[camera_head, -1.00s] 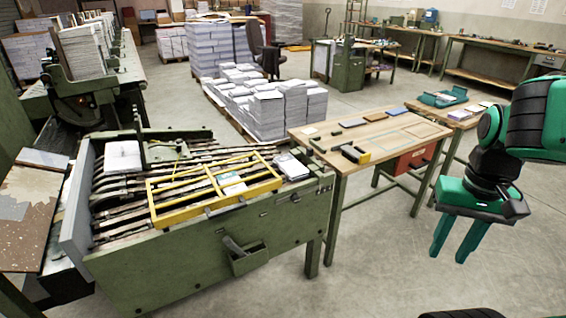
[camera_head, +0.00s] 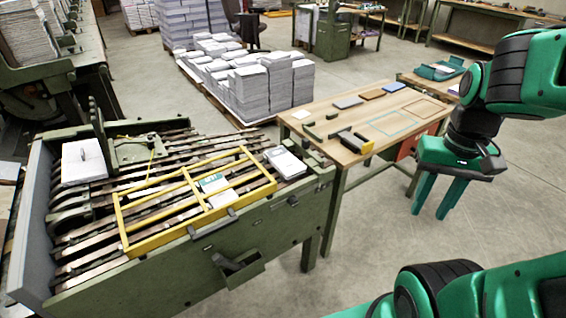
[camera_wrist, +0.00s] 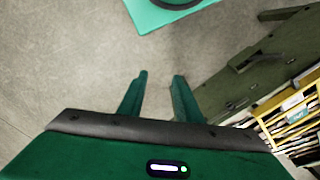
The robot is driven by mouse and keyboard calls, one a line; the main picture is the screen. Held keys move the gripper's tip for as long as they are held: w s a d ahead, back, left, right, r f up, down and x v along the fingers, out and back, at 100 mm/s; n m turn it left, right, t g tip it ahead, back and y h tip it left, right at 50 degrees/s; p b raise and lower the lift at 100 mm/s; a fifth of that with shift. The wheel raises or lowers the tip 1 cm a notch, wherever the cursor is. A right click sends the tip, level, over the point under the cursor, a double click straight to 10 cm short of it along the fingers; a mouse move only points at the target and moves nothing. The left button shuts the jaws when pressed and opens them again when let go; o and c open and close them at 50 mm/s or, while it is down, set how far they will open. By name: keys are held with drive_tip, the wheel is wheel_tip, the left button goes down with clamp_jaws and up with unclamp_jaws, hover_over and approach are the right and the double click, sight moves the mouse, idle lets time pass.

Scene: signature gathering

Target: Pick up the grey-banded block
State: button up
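No block with a clear grey band can be made out at this size. A pale block (camera_head: 285,162) with a greyish top lies at the right end of the green gathering machine (camera_head: 215,262). Another white block (camera_head: 84,163) sits at the machine's left end. A flat grey-blue block (camera_head: 348,102) lies on the wooden table (camera_head: 407,127). My gripper (camera_head: 428,214) hangs over open floor right of the table, fingers pointing down, apart from all of these. In the wrist view its two fingers (camera_wrist: 161,78) are spread with nothing between them.
A yellow frame (camera_head: 252,187) lies across the machine's slats. Paper stacks (camera_head: 263,91) stand behind.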

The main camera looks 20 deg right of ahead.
drive_tip(key=o, duration=1)
drive_tip(key=shift+s+r, duration=0.15)
drive_tip(key=shift+s, duration=0.15)
drive_tip(key=o, duration=0.5)
drive_tip(key=w+f, duration=0.1)
drive_tip(key=w, duration=0.3)
drive_tip(key=w+f+m+t, duration=0.1)
drive_tip(key=w+f, duration=0.1)
drive_tip(key=w, duration=0.2)
drive_tip(key=w+a+f+m+t, duration=0.1)
drive_tip(key=w+f, duration=0.1)
drive_tip(key=w, duration=0.1)
drive_tip(key=shift+w+f, duration=0.15)
drive_tip(key=shift+w, duration=0.25)
drive_tip(key=shift+c, duration=0.2)
drive_tip(key=m+t+y, duration=0.4)
drive_tip(key=m+t, duration=0.7)
drive_tip(key=m, duration=1.2)
approach(282, 156)
drive_tip(key=shift+s+r, duration=0.25)
drive_tip(key=shift+s, duration=0.25)
drive_tip(key=shift+s+r, duration=0.25)
drive_tip(key=shift+s, duration=0.2)
drive_tip(key=shift+w+f+m, duration=0.1)
drive_tip(key=shift+w+m, duration=0.15)
drive_tip(key=shift+m, duration=0.15)
drive_tip(key=shift+x, duration=5.2)
